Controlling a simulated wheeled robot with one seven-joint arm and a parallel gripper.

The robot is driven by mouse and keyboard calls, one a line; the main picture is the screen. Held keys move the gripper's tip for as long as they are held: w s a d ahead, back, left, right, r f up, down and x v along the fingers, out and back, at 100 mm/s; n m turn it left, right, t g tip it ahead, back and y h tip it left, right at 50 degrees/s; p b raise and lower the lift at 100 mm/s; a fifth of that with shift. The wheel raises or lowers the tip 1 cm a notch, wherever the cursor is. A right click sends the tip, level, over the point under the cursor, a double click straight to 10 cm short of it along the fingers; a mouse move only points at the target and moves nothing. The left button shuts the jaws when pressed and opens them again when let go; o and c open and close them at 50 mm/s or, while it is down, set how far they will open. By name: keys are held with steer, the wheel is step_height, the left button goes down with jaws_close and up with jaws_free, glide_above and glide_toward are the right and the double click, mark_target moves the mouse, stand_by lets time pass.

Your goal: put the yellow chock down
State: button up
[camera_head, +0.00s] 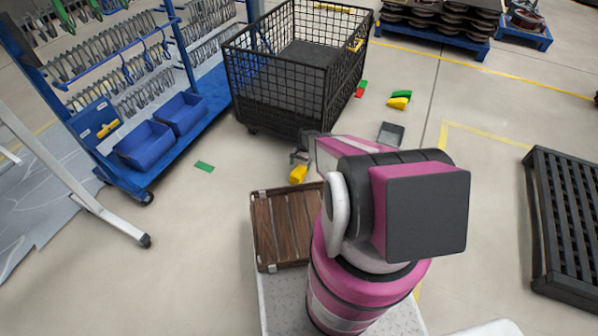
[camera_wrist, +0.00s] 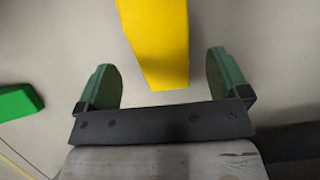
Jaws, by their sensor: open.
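A yellow chock (camera_head: 298,174) is on or close to the floor, just below my gripper (camera_head: 300,157) in the head view. In the wrist view the yellow chock (camera_wrist: 157,35) lies ahead of my open gripper (camera_wrist: 161,68), its near end between the two green-padded fingers. A gap shows on both sides of the chock, and neither finger touches it. My arm hides part of the surroundings in the head view.
A black mesh cage (camera_head: 285,85) stands behind my gripper. A blue rack (camera_head: 140,180) with bins is at left, a wooden crate (camera_head: 283,228) in front. Another yellow chock (camera_head: 398,103) and green pieces (camera_head: 204,167) lie on the floor. A black pallet (camera_head: 565,220) is at right.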

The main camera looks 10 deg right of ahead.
steer(key=s+r+n+t+h, duration=0.1)
steer(key=s+r, duration=0.6)
steer(key=r, duration=0.8)
steer(key=s+a+r+n+t+h, duration=0.1)
steer(key=s+r+n, duration=0.2)
steer(key=s+r, duration=0.5)
steer(key=s+r+n+t, duration=0.1)
steer(key=s+r+n, duration=0.2)
steer(key=r, duration=2.1)
steer(key=s, duration=0.5)
steer(key=shift+a+t+h, duration=0.2)
steer(key=shift+t+h, duration=0.2)
